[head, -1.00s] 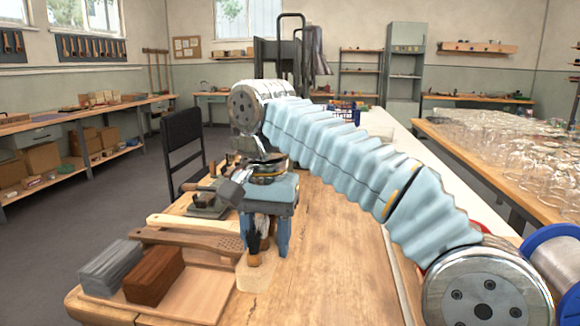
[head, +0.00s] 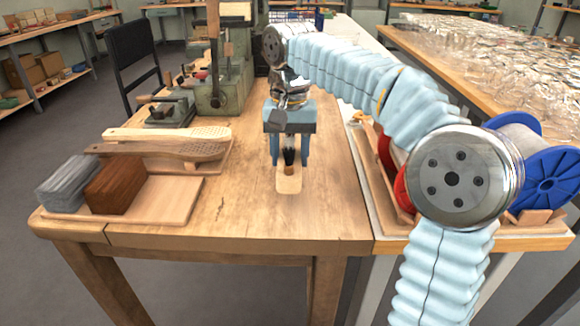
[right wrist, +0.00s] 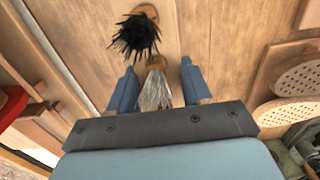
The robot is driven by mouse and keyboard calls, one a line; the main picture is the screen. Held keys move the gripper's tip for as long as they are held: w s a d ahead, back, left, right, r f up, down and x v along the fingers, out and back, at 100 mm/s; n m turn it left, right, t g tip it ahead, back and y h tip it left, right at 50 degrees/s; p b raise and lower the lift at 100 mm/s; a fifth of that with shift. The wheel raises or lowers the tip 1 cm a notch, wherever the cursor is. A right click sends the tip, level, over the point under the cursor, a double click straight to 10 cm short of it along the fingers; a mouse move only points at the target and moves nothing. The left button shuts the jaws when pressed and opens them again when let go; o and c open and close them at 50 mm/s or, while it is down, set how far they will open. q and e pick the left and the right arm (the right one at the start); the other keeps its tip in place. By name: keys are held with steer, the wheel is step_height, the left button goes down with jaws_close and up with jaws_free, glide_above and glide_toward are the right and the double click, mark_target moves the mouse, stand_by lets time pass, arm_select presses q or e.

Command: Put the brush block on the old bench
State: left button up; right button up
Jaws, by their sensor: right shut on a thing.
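My right gripper (head: 288,142) points down over the old bench (head: 250,222), its two blue fingers closed around the brush block. The brush block (head: 289,184) looks like a pale rounded wooden piece with a dark bristle tuft; it is low over the bench top. I cannot tell whether it touches the wood. In the right wrist view a grey tuft (right wrist: 154,92) sits between the fingers, with a black tuft (right wrist: 136,36) beyond it. My left gripper is not in view.
A wooden tray (head: 170,204) at the left holds a grey block (head: 69,183) and a brown block (head: 115,186). Perforated wooden brush backs (head: 168,150) lie behind it. A green machine (head: 222,88) stands at the back. A blue spool (head: 550,185) is at right. The bench front is clear.

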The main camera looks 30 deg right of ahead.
steer(key=shift+f, duration=1.55)
steer(key=shift+f, duration=0.1)
steer(key=shift+f+b, duration=0.15)
steer(key=shift+b, duration=0.15)
steer(key=o, duration=1.1)
steer(key=shift+o, duration=0.2)
step_height(320, 180, up, 12)
steer(key=p, duration=0.3)
steer(key=shift+r, duration=0.25)
